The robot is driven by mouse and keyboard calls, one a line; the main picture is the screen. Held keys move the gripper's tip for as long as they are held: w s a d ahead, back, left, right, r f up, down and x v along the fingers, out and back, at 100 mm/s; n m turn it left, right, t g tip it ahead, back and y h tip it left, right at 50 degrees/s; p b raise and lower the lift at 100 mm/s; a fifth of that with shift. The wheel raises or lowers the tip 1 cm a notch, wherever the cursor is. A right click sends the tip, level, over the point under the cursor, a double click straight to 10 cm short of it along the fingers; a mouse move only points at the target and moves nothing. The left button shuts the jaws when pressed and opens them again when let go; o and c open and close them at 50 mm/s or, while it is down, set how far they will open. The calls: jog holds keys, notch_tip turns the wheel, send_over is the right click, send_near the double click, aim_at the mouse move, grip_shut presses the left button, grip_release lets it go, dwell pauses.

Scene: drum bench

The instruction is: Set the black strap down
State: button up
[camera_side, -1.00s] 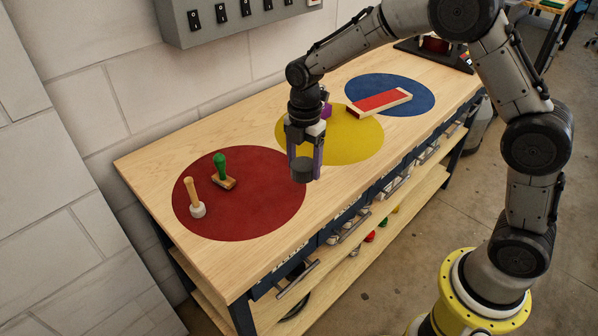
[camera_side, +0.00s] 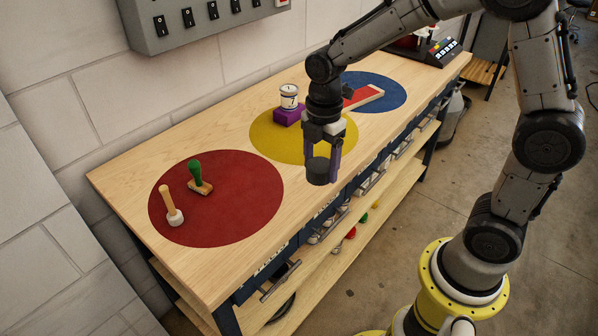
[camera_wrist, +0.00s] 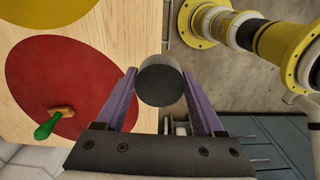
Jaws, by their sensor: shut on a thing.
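My gripper (camera_side: 321,155) is shut on a dark round, roll-shaped thing, which I take to be the black strap (camera_side: 320,173). In the side view it hangs between the purple-sided fingers, in front of the yellow disc (camera_side: 265,137).
The bench (camera_side: 130,180) carries a red disc (camera_side: 235,205) with a mallet (camera_side: 172,207) and green-handled stamp (camera_side: 198,180). A red-topped tray (camera_side: 362,98) lies on the blue disc (camera_side: 392,92).

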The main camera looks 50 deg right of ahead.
jog(key=w+f+m, duration=0.2)
jog(key=m, duration=0.2)
jog(key=w+d+f+m, duration=0.1)
jog(key=w+f+m, duration=0.1)
jog(key=w+m, duration=0.1)
jog(key=w+f+m, duration=0.2)
jog(key=m, duration=0.4)
jog(key=shift+w+d+f, duration=0.15)
jog(key=shift+w+d, duration=0.2)
jog(key=shift+w, duration=0.05)
jog(key=w+m, duration=0.1)
jog(key=m, duration=0.1)
jog(key=shift+m, duration=0.3)
jog(key=shift+w+m, duration=0.15)
jog(key=shift+m, duration=0.75)
